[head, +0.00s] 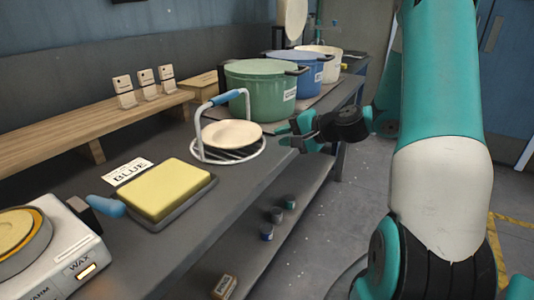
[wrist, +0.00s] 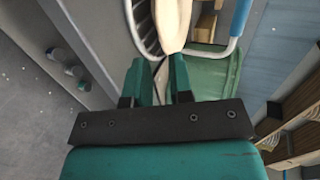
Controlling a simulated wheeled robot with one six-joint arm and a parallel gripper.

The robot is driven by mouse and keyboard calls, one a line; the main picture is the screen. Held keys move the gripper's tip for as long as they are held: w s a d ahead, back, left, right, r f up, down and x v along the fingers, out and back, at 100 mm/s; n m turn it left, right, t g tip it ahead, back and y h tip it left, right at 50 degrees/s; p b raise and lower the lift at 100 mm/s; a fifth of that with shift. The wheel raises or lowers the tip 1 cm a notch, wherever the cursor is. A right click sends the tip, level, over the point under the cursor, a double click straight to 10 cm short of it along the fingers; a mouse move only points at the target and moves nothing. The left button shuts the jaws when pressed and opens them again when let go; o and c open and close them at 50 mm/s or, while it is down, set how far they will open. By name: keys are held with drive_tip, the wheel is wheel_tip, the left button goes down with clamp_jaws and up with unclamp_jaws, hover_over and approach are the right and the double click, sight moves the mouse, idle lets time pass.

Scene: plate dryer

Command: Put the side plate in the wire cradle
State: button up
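The cream side plate (head: 232,133) lies nearly flat in the white wire cradle (head: 205,152), under its raised loop with the blue handle. My gripper (head: 284,136) is just right of the cradle, its tips apart from the plate in the head view. In the wrist view the two teal fingers (wrist: 160,80) have a narrow gap between them and look empty. Beyond their tips the plate (wrist: 172,22) shows edge-on, with the cradle's wires (wrist: 143,28) beside it. The plate's underside and its contact with the wires are hidden.
A green pot (head: 258,94) stands close behind the cradle, with a blue pot (head: 300,68) and a cream pot (head: 322,60) farther back. A yellow block on a tray (head: 168,188) lies in front. The bench edge runs beneath my gripper, with open floor to the right.

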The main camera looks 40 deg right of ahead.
drive_tip(key=s+a+r+n+g+y, duration=0.1)
drive_tip(key=s+a+n+g, duration=0.2)
drive_tip(key=a, duration=0.5)
drive_tip(key=s+a+r+n+g+y, duration=0.1)
drive_tip(key=a+r+n+g, duration=0.1)
drive_tip(key=a+n, duration=0.4)
drive_tip(key=s+a+r+n+g+y, duration=0.1)
drive_tip(key=s+a+n+g, duration=0.15)
drive_tip(key=a, duration=0.65)
drive_tip(key=s+a+r+n+g+h, duration=0.1)
drive_tip(key=s+a+n+g+h, duration=0.1)
drive_tip(key=s, duration=0.6)
drive_tip(key=s+a+r+n+g+h, duration=0.1)
drive_tip(key=s+a+n+g, duration=0.2)
drive_tip(key=s+a+n, duration=0.2)
drive_tip(key=s+n, duration=0.2)
drive_tip(key=s, duration=0.1)
drive_tip(key=shift+s+r+h, duration=0.3)
drive_tip(key=shift+s+h, duration=0.1)
